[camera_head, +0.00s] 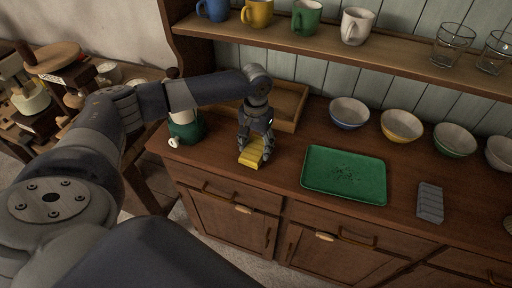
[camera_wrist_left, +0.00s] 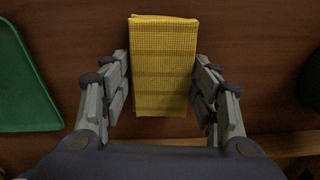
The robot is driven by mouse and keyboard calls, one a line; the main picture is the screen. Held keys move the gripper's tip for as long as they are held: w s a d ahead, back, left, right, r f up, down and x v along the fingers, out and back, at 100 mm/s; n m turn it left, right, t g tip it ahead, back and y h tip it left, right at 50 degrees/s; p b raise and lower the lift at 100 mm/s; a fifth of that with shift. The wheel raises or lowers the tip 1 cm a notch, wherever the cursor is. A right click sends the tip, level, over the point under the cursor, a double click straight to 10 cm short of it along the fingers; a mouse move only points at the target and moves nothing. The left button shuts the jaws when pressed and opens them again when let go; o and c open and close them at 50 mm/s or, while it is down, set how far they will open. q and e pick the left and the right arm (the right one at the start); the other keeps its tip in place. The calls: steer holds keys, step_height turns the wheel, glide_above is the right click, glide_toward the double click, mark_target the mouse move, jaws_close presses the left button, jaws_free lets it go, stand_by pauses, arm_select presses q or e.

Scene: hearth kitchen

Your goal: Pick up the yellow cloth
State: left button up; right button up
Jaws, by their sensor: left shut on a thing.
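The yellow cloth (camera_head: 251,154) is a folded block on the wooden counter, near its front edge. In the left wrist view the cloth (camera_wrist_left: 163,60) shows a woven check pattern and lies between the two fingers. My left gripper (camera_head: 258,150) reaches down over the cloth from above. In the left wrist view the gripper (camera_wrist_left: 162,95) has a finger along each long side of the cloth, shut on it. I cannot tell whether the cloth is clear of the counter. My right gripper is not in view.
A green tray (camera_head: 345,188) with dark crumbs lies right of the cloth. A grey folded cloth (camera_head: 429,202) lies farther right. Several bowls (camera_head: 349,113) line the back. A wooden tray (camera_head: 289,105) stands behind my gripper, and a green container (camera_head: 184,127) stands left. Mugs and glasses fill the shelf (camera_head: 340,55).

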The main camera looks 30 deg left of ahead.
mark_target(255, 150)
arm_select(q)
steer(key=shift+r, duration=0.4)
steer(key=shift+s+r+b, duration=0.2)
steer(key=shift+r+b, duration=0.05)
steer(key=shift+r, duration=0.3)
steer(key=shift+s+r+b, duration=0.2)
steer(key=shift+r, duration=0.3)
steer(key=s+d+r+b, duration=0.1)
steer(key=s+d+b, duration=0.1)
steer(key=s, duration=1.3)
steer(key=shift+d+r, duration=0.35)
steer(key=shift+d, duration=0.1)
steer(key=shift+o, duration=0.9)
steer(key=shift+c, duration=0.6)
steer(key=shift+f, duration=0.1)
